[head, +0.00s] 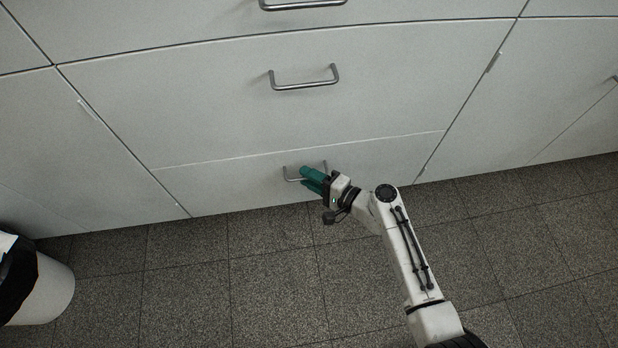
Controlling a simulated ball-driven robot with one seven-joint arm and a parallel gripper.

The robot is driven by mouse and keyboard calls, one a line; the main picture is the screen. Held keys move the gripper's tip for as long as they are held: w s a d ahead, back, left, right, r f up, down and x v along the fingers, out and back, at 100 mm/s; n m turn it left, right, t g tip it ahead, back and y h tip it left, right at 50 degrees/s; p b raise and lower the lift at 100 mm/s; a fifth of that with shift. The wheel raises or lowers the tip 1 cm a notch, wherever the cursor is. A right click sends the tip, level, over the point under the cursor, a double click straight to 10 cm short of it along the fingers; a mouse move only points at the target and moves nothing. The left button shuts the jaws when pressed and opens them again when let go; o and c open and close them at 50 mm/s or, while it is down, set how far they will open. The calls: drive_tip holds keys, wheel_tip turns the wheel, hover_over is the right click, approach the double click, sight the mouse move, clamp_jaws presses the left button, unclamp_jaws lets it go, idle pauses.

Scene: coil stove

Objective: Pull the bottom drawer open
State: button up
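The bottom drawer (235,187) is a low white front just above the floor, flush with the cabinet around it. Its metal bar handle (291,179) is partly hidden behind my gripper. My gripper (306,176) has green fingers and is at the handle, over its middle and right part. The two fingers appear one above the other, with the handle bar near or between them. I cannot tell whether they touch or close on the bar.
Another drawer (300,120) with a metal handle (304,77) is directly above, shut. A white bin (45,290) with a black liner stands at the lower left. The tiled floor (240,280) in front of the bottom drawer is clear apart from my arm.

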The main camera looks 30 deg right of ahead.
drive_tip(key=shift+w+a, duration=0.1)
drive_tip(key=shift+w, duration=0.1)
clamp_jaws()
idle(0.5)
